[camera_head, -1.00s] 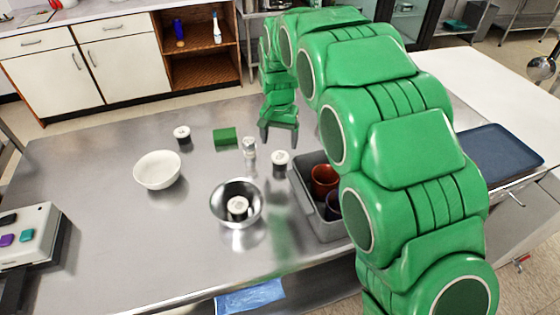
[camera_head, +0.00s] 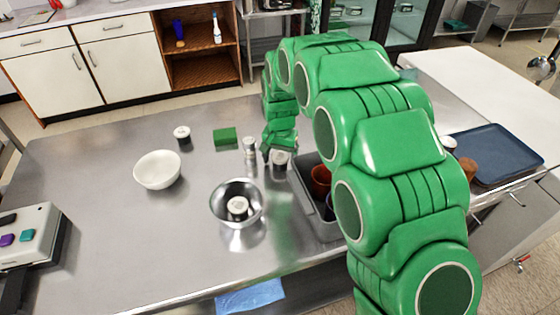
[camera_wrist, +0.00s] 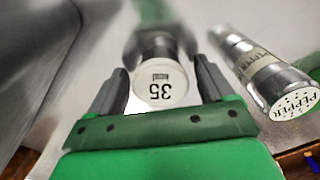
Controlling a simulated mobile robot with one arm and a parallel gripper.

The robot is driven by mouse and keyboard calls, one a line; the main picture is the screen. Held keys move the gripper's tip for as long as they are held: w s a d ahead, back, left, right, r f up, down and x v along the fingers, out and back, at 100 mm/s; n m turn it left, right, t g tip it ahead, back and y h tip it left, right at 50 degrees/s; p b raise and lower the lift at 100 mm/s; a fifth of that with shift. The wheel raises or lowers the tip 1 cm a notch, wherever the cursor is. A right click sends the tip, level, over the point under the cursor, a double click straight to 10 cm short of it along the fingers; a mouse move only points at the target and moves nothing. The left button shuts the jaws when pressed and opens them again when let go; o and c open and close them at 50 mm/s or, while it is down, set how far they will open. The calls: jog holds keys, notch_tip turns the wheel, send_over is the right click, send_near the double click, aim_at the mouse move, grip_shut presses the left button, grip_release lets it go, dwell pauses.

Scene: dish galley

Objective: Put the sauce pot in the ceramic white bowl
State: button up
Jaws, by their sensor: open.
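The ceramic white bowl (camera_head: 158,170) stands on the steel table at the left and looks empty. Several dark pots with white lids are in view. One pot (camera_head: 280,161) stands near my gripper (camera_head: 272,156); its lid, marked "35", shows in the wrist view (camera_wrist: 160,82). My gripper is open, with one finger on each side of this pot in the wrist view (camera_wrist: 158,75). I cannot tell whether the fingers touch it. Another pot (camera_head: 182,135) stands behind the white bowl. A third pot (camera_head: 237,207) sits inside the metal bowl (camera_head: 222,208).
A pepper shaker (camera_head: 250,149) stands close beside my gripper; it also shows at the right in the wrist view (camera_wrist: 265,70). A green block (camera_head: 225,136) lies farther back. A grey bin (camera_head: 309,200) with cups is to the right. The table between the bowls is clear.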

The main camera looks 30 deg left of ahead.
jog(key=c, duration=1.1)
jog(key=shift+r, duration=0.1)
jog(key=shift+r, duration=0.1)
